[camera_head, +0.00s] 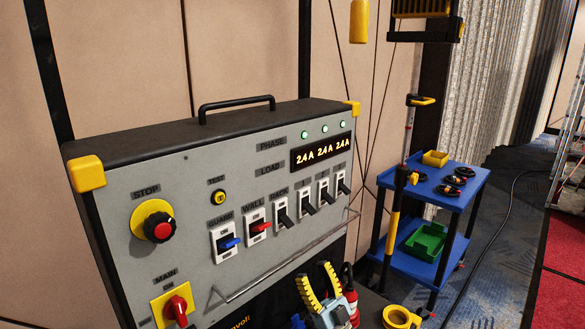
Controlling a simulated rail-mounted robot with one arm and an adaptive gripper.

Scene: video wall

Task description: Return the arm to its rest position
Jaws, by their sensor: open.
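My gripper (318,287) is at the bottom middle of the head view, its yellow ribbed fingers spread open with nothing seen between them. It is in front of the lower right part of a grey power box (185,190). Only the gripper end of my arm shows; the rest is below the picture's edge. I cannot tell whether the gripper touches the box's bar or is just in front of it.
The box carries a red stop button (159,228), a red main knob (176,308), several switches (282,211) and a front bar (280,268). A blue cart (455,200) stands at right with cables and bins. A yellow ring (396,317) is near the gripper. Carpet at right is partly free.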

